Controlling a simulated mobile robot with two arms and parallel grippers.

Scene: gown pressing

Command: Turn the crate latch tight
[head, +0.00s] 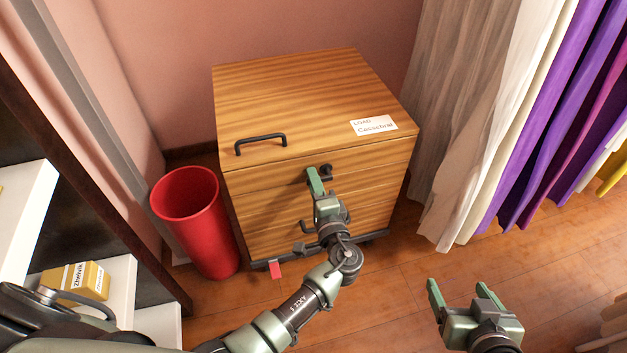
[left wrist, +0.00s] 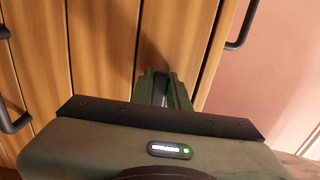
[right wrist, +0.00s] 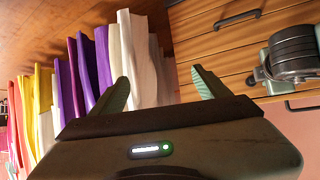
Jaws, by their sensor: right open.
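The wooden crate (head: 310,110) stands against the pink wall, its lid lying flat on top. A black latch (head: 326,172) sits on its front near the upper edge. My left gripper (head: 316,180) is at the front face, its fingers right beside the latch and partly covering it. In the left wrist view the left gripper's fingers (left wrist: 163,88) point at the planks, close together with a dark strip between them. Whether they hold the latch is hidden. My right gripper (head: 460,288) is open and empty above the floor; its spread fingers also show in the right wrist view (right wrist: 160,82).
A black handle (head: 261,143) and a white label (head: 373,125) are on the lid. A red bin (head: 190,215) stands left of the crate. A shelf with a yellow box (head: 78,280) is at the left. Gowns (head: 535,120) hang at the right. Floor right of the crate is clear.

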